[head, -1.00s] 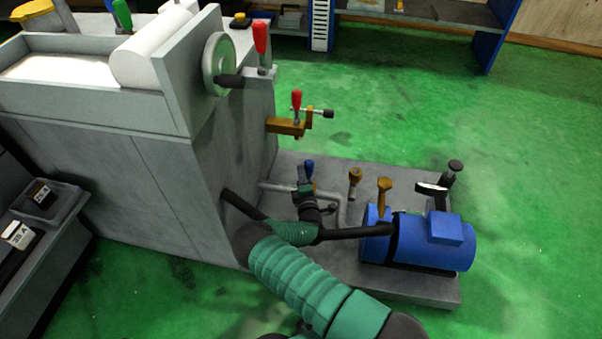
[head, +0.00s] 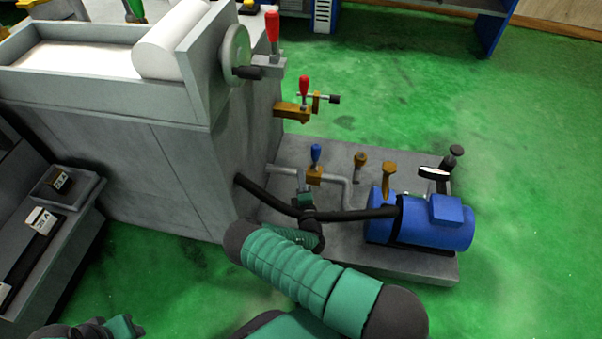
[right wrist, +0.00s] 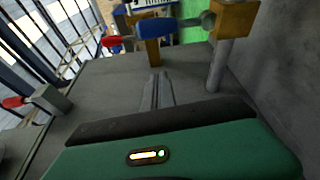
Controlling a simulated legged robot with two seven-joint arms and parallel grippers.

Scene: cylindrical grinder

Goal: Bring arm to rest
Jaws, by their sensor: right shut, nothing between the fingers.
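My right arm comes in from the bottom of the head view, and its gripper (head: 305,194) is over the grey base plate, just below a blue-handled brass valve (head: 316,160). In the right wrist view the fingers (right wrist: 157,90) are together with nothing between them. There the blue handle (right wrist: 170,27) is beyond the fingertips, with a visible gap. Part of my left arm, green and dark, shows at the bottom left edge of the head view; its fingers cannot be made out.
The grey grinder (head: 165,170) stands at left, with a handwheel (head: 236,54) and a red-handled valve (head: 303,97) on its side. A blue motor (head: 420,222) and a black hose (head: 270,197) are close to my right arm. Green floor is free at right.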

